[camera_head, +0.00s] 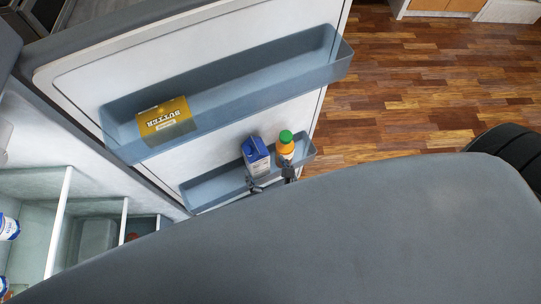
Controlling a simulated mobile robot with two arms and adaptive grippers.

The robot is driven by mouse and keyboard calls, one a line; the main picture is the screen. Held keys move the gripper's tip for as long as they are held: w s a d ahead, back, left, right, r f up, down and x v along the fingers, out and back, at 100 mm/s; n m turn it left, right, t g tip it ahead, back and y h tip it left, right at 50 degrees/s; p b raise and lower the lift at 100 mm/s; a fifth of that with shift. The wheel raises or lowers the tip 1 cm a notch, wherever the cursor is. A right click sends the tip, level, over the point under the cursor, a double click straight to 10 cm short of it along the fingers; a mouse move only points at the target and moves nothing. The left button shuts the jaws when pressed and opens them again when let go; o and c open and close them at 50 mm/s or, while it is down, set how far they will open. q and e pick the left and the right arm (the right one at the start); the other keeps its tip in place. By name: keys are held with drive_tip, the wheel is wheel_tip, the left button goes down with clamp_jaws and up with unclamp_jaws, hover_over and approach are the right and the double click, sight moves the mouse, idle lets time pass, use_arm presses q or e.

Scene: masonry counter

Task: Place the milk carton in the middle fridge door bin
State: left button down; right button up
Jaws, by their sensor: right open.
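The milk carton (257,158), blue and white, is at the lower of the two visible door bins (212,190), left of a juice bottle. It looks slightly tilted in this view, and its base is partly hidden. My right gripper (272,179) is open, its dark fingers showing just below the carton and the bottle. One finger is near the carton's lower edge; I cannot tell whether it touches. The rest of this gripper is hidden behind my large grey arm part. My left gripper is not in view.
The orange bottle with a green cap (285,147) is close to the carton's right. The upper door bin (255,82) holds a yellow butter pack (166,122). The open fridge door (85,85) stands beside the fridge shelves (58,222) at left. Wooden floor (420,80) is clear at right.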

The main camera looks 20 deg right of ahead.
drive_tip(key=shift+v, duration=2.05)
drive_tip(key=s+d+f+m+g, duration=0.2)
drive_tip(key=s+f+m, duration=0.1)
drive_tip(key=f+m, duration=0.3)
drive_tip(key=s+d+f+m+g, duration=0.1)
drive_tip(key=s+f+m+g, duration=0.2)
drive_tip(key=f, duration=0.6)
drive_tip(key=s+d+f+m+g, duration=0.1)
drive_tip(key=s+d+f+m, duration=0.15)
drive_tip(key=f+m, duration=0.35)
drive_tip(key=s+d+f+m+g, duration=0.3)
drive_tip(key=s+f+m, duration=0.3)
drive_tip(key=m, duration=0.3)
drive_tip(key=s+d+f+m+g, duration=0.2)
drive_tip(key=s+d+f+m, duration=0.2)
drive_tip(key=s+f+m, duration=0.3)
drive_tip(key=s+m, duration=0.1)
drive_tip(key=m, duration=0.2)
drive_tip(key=shift+s+g+h, duration=0.3)
drive_tip(key=shift+s+g, duration=0.1)
